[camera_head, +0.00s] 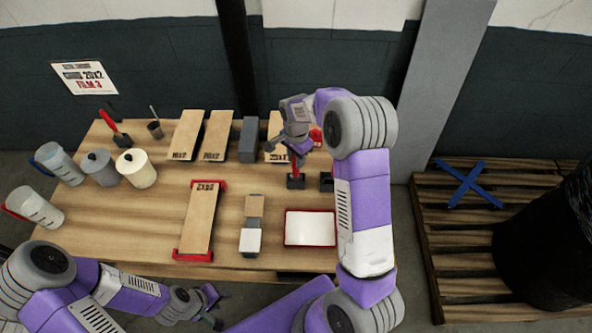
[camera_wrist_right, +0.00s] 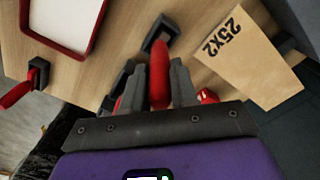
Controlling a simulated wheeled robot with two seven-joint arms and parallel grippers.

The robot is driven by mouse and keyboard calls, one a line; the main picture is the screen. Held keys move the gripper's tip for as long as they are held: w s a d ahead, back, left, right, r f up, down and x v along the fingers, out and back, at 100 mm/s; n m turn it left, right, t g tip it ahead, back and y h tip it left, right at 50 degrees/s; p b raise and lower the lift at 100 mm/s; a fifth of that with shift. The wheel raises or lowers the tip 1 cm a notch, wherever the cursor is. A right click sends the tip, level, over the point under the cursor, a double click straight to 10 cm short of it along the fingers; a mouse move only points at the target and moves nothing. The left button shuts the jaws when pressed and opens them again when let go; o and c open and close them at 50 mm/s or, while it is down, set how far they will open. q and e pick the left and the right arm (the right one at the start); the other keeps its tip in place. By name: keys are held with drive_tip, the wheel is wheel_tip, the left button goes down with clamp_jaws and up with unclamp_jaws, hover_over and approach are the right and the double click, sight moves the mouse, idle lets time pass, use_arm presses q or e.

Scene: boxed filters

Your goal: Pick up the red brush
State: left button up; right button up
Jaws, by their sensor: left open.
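The red brush (camera_head: 295,174), with a red handle and a dark base, stands on the table near its middle. My right gripper (camera_head: 290,147) is right above it, pointing down. In the right wrist view the red handle (camera_wrist_right: 159,72) lies between the two fingers, which appear to press on both sides; the dark base (camera_wrist_right: 163,30) shows beyond, seemingly at the tabletop. My left gripper (camera_head: 212,303) is open and empty at the table's front edge, far from the brush. Another red-handled brush (camera_head: 115,130) stands at the back left.
A red-rimmed tray (camera_head: 310,245) lies in front of the brush. Boxed filters (camera_head: 215,135) stand along the back, and another lies in a red holder (camera_head: 193,256). Jugs and canisters (camera_head: 136,169) fill the left. Another red-handled tool (camera_wrist_right: 20,90) shows in the right wrist view.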

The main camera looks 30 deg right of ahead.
clamp_jaws()
wheel_tip(320, 180, up, 10)
drive_tip(key=shift+r, duration=0.1)
idle(0.6)
